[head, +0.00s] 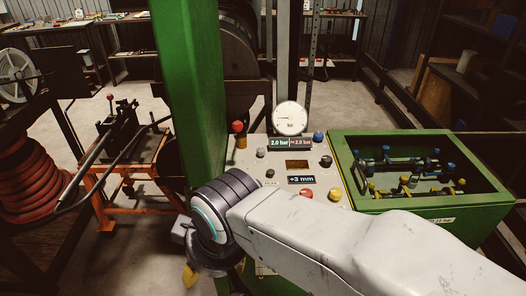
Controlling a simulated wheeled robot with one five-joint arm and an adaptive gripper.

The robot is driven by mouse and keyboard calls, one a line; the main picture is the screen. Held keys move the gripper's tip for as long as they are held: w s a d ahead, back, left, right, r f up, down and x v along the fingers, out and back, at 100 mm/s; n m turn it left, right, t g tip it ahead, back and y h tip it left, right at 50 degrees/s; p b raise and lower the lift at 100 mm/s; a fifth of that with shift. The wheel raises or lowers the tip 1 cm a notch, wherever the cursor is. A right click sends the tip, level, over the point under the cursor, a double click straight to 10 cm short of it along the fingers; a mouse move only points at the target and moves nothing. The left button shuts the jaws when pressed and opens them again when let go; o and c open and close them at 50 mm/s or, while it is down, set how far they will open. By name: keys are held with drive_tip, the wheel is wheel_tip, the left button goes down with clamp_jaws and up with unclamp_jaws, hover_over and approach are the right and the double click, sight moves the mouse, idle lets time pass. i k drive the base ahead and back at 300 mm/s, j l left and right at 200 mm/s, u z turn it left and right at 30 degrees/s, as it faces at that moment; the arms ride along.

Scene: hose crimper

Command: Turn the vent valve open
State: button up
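The control panel (268,170) stands in the middle, with a round dial gauge (290,118) on top and a display reading 2.0 bar (280,142). A red ball knob (238,127) on a brass-coloured post stands at the panel's left rear. I cannot tell for sure which part is the vent valve. A yellow part (189,275) hangs low, left of my wrist; it is partly hidden. My arm reaches in from the lower right, and its dark wrist joint is in front of the panel's left front. My gripper's fingers are hidden behind and below the wrist.
A green post (190,90) rises close to the left of the panel. A green open box (420,208) with blue- and yellow-ended fittings is at right. Red, yellow, blue and black knobs dot the panel. An orange stand (125,165) and coiled red hose (65,215) are at left.

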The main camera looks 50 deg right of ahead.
sight(307, 192)
drive_tip(key=z, duration=1.5)
